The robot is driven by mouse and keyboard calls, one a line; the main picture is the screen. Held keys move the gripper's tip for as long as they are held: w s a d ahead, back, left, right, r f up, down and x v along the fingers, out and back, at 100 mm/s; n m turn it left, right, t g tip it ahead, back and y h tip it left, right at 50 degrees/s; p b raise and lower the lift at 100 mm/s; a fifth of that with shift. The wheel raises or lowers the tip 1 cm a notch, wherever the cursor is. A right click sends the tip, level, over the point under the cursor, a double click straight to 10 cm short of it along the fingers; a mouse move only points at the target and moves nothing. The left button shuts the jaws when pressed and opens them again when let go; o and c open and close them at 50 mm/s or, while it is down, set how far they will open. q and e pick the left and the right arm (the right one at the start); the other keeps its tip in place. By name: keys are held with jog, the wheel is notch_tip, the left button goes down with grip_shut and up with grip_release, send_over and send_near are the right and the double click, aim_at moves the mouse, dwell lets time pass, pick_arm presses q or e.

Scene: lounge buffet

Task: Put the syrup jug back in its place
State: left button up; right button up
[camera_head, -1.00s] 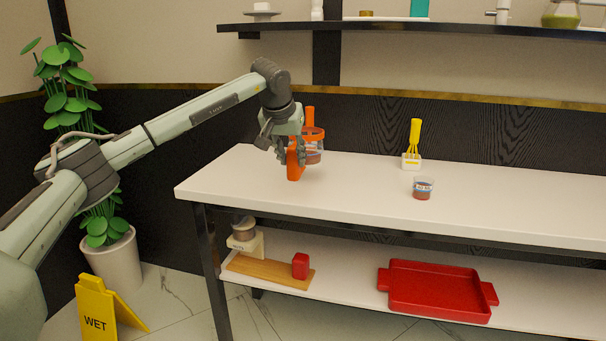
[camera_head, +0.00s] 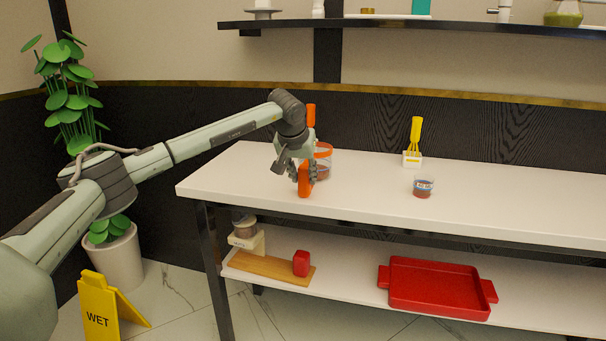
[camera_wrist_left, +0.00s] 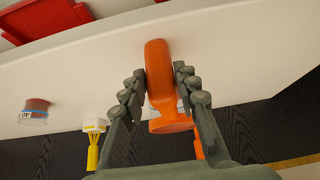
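The syrup jug (camera_head: 324,163) has a clear body, an orange rim and handle, and brown contents low inside. It is at the left part of the white counter (camera_head: 250,160). My left gripper (camera_head: 304,176) is around its orange handle, with a finger on each side, and covers part of the jug. In the left wrist view the handle (camera_wrist_left: 158,75) lies between the fingers, with the orange rim (camera_wrist_left: 172,123) beyond it. I cannot tell whether the jug's base touches the counter. My right gripper is not in view.
An upright orange handle (camera_head: 311,115) stands behind the jug. A yellow whisk in a white holder (camera_head: 412,159) and a small labelled cup (camera_head: 423,188) stand to the right. A red tray (camera_head: 440,287) and a wooden board (camera_head: 270,268) lie on the lower shelf. The counter's right side is clear.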

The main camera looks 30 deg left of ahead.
pick_arm(q)
jog(key=o, duration=0.4)
jog(key=shift+c, duration=0.2)
jog(key=shift+r, duration=0.1)
